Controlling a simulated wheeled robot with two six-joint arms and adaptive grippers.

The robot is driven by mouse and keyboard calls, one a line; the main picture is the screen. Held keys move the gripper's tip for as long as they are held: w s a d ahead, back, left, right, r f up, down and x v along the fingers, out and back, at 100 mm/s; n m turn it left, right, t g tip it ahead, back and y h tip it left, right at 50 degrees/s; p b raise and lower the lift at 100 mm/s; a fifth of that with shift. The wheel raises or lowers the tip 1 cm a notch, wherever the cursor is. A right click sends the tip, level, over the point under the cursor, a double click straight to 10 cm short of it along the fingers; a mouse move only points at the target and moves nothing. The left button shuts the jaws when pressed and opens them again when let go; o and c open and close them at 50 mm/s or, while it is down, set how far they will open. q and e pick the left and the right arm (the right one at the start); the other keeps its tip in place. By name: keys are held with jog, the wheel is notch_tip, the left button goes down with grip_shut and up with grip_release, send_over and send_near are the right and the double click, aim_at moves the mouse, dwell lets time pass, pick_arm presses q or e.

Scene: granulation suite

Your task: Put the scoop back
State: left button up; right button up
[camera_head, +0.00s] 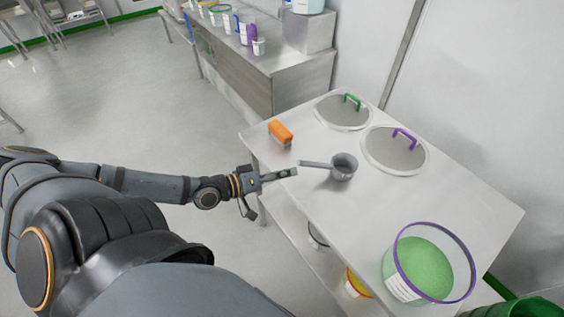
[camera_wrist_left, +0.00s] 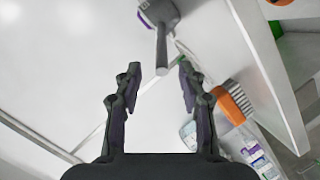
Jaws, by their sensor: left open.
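The grey scoop (camera_head: 343,168) lies on the steel table (camera_head: 480,205), its round cup to the right and its handle pointing left toward the table's edge. My left gripper (camera_head: 274,192) is open and empty at that edge, just short of the handle's end. In the left wrist view, the scoop (camera_wrist_left: 161,40) is at the top, and its handle end shows in line with the gap between the open fingers (camera_wrist_left: 160,72). I see no contact with the handle. My right gripper is not in view.
An orange brush (camera_head: 280,132) lies on the table. Two round lids, one green-handled (camera_head: 342,112) and one purple-handled (camera_head: 392,155), are near the wall side. A purple-rimmed clear tub (camera_head: 428,268) of green powder stands at the near corner. A bench (camera_head: 262,60) stands behind.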

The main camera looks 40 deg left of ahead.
pick_arm(q)
jog(key=shift+s+a, duration=0.1)
jog(key=shift+s, duration=0.1)
